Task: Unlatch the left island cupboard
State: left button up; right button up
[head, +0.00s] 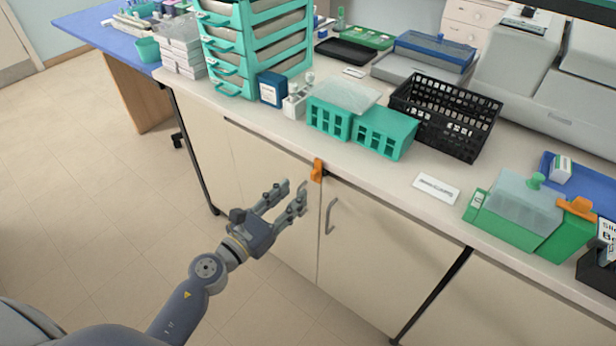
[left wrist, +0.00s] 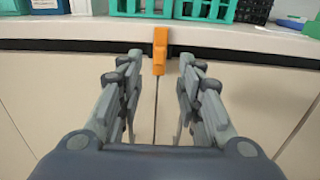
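The island cupboard (head: 285,235) has two cream doors below the white countertop. An orange latch (head: 317,170) sits at the top of the seam between the doors, upright, just under the counter edge. A grey bar handle (head: 329,216) is on the right door. My left gripper (head: 295,190) is open and empty in front of the doors, a little left of the latch and pointing toward it. In the left wrist view the latch (left wrist: 160,51) lies ahead, centred between the open fingers, and not visibly touched by them. My right gripper is not in view.
On the counter above stand green racks (head: 384,132), a black basket (head: 444,114), a dark blue box (head: 272,89) and a teal drawer stack (head: 235,50). A white label card (head: 436,188) lies near the front edge. The floor (head: 80,180) to the left is clear.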

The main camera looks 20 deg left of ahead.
aim_at(312, 177)
pick_arm(q)
jog(key=p+x, duration=0.1)
jog(key=x, duration=0.6)
jog(key=shift+w+f, duration=0.1)
grip_shut()
